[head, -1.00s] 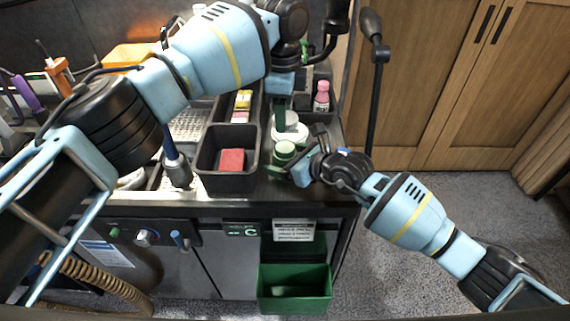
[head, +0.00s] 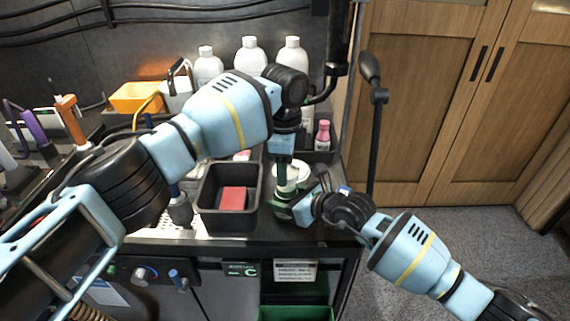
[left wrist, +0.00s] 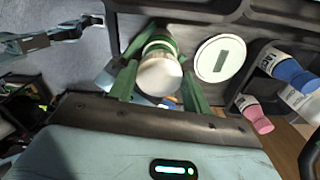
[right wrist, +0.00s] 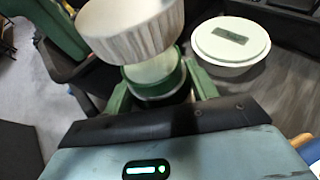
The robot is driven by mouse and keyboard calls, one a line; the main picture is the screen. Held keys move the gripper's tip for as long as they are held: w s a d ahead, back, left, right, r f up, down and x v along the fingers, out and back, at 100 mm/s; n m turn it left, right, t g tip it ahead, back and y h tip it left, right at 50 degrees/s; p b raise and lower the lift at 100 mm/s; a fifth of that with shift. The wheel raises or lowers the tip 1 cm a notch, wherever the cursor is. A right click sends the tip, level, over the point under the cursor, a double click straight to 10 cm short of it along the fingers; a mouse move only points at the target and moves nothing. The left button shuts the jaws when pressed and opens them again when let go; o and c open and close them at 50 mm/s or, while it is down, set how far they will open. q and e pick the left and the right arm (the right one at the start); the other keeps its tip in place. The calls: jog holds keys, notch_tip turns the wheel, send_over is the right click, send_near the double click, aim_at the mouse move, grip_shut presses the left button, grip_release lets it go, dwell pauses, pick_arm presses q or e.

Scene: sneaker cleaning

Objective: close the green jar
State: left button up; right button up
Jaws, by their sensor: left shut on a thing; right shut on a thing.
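The green jar (head: 281,212) stands near the counter's front edge, and it also shows in the right wrist view (right wrist: 156,80) with its pale inside visible. My right gripper (head: 296,208) is shut around the jar's side. My left gripper (head: 285,183) is above the jar, pointing down, shut on a whitish ribbed lid. The lid shows in the right wrist view (right wrist: 132,32) and between the green fingers in the left wrist view (left wrist: 158,76). It hangs above the jar, offset from its mouth and partly covering it from view. Contact between them is not clear.
A white round tub (right wrist: 231,42) with a dark label stands close beside the jar. A black bin (head: 215,218) with a red block (head: 233,198) is to the left. A pink bottle (head: 323,137) and white bottles (head: 250,55) stand behind. The counter edge is close in front.

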pick_arm(q)
jog(key=shift+f, duration=0.4)
jog(key=shift+f, duration=0.95)
jog(key=shift+f, duration=0.5)
dwell(0.4)
pick_arm(e)
grip_shut()
pick_arm(q)
jog(key=m, duration=1.6)
jog(key=shift+w+d, duration=0.2)
jog(key=shift+d, duration=0.1)
